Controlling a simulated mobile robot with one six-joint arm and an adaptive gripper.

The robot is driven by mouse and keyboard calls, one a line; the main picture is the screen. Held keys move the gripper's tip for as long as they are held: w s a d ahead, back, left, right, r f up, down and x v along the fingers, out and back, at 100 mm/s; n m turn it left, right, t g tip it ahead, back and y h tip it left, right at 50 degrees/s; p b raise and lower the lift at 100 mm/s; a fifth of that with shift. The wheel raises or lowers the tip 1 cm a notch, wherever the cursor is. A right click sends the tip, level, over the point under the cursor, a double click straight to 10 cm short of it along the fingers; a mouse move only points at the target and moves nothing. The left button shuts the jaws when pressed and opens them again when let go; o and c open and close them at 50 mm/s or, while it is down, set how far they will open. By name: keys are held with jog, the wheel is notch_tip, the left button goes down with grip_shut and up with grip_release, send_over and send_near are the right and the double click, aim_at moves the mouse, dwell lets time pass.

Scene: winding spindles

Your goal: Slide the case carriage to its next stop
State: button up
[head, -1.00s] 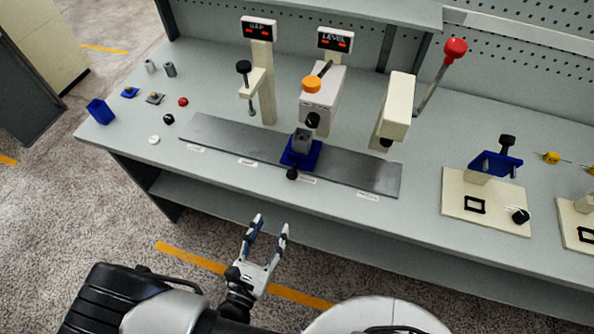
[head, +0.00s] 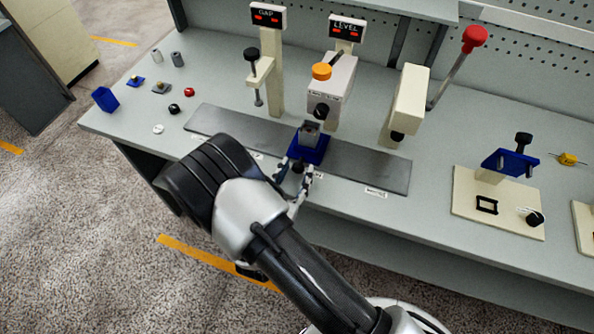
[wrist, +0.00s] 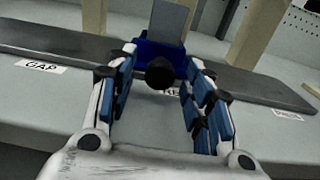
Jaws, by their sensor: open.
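The blue case carriage (head: 311,149) sits on the grey metal rail (head: 370,167), at the station under the LEVEL display, with a grey case (head: 309,132) on it. Its black knob (wrist: 160,73) points toward me in the wrist view. My gripper (head: 298,172) is open at the front of the carriage. In the wrist view its two fingers (wrist: 158,88) stand on either side of the knob, apart from it. A label on the bench below the knob is partly hidden by the right finger.
The GAP post (head: 271,70) stands left of the carriage, and a cream press (head: 405,105) with a red-knobbed lever (head: 474,39) stands right. The rail is clear on both sides of the carriage. Small parts lie at the bench's left end.

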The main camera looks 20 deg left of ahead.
jog(key=shift+w, duration=0.6)
jog(key=shift+c, duration=0.6)
grip_shut()
